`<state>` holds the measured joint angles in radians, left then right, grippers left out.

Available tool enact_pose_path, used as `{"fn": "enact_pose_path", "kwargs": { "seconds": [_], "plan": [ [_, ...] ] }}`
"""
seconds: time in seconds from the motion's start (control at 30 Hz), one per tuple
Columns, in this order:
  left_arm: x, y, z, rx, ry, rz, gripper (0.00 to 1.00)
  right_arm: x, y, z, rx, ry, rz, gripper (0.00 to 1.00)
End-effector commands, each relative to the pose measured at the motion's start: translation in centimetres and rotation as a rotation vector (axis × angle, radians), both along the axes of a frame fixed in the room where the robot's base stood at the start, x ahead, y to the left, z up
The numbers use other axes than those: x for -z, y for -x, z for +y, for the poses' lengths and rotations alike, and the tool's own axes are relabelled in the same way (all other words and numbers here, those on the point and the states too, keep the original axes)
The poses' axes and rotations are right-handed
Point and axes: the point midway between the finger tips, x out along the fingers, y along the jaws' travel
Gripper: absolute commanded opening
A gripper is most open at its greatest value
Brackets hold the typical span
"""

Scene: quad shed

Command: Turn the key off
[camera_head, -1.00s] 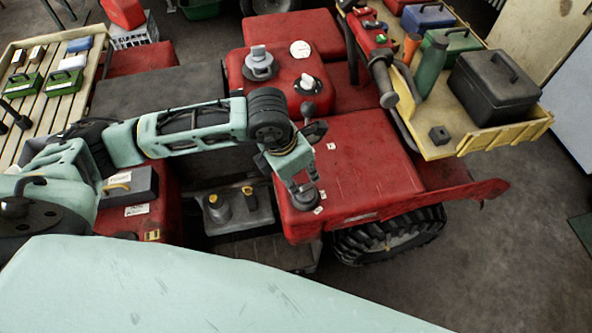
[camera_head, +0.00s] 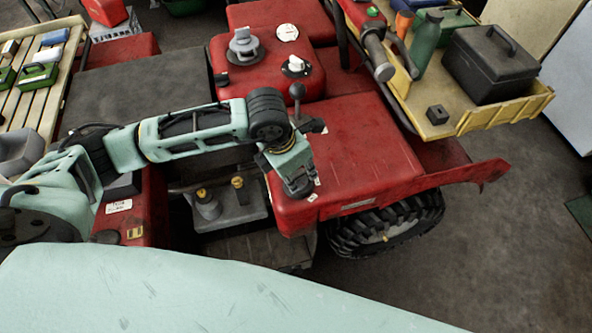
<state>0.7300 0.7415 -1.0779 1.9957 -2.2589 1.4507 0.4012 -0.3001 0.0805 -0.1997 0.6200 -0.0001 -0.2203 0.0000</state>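The red quad body fills the middle, with a flat red panel (camera_head: 365,150) at its front right. My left gripper (camera_head: 298,187) points down at the left edge of this panel, beside small white labels (camera_head: 312,197). Its fingers overlap a dark round part there; whether they are shut on it cannot be told. No key can be made out for sure; one under the gripper would be hidden. A white-topped knob (camera_head: 296,67) and a grey cap (camera_head: 243,45) sit on the red tank behind. My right gripper is not in view.
A ball-topped lever (camera_head: 297,92) stands just behind my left gripper. A handlebar grip (camera_head: 378,55) and a yellow rack (camera_head: 500,113) with a black box (camera_head: 491,63) are at the right. Grey footwell parts (camera_head: 238,205) lie left of the panel. Floor at the right is clear.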

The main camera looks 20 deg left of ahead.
Motion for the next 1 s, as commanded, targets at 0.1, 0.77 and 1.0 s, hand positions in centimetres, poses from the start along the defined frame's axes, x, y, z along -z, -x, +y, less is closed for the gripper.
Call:
{"fn": "enact_pose_path", "kwargs": {
  "seconds": [0.1,0.77,1.0],
  "plan": [
    [-0.04,-0.01,-0.01,0.000,0.000,0.000,0.27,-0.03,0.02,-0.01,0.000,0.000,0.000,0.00],
    [0.16,0.10,-0.15,-0.204,0.002,0.002,0.00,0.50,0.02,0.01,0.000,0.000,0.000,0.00],
    [0.02,0.04,-0.02,-0.415,0.001,0.000,0.00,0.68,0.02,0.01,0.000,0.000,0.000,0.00]
  ]
}}
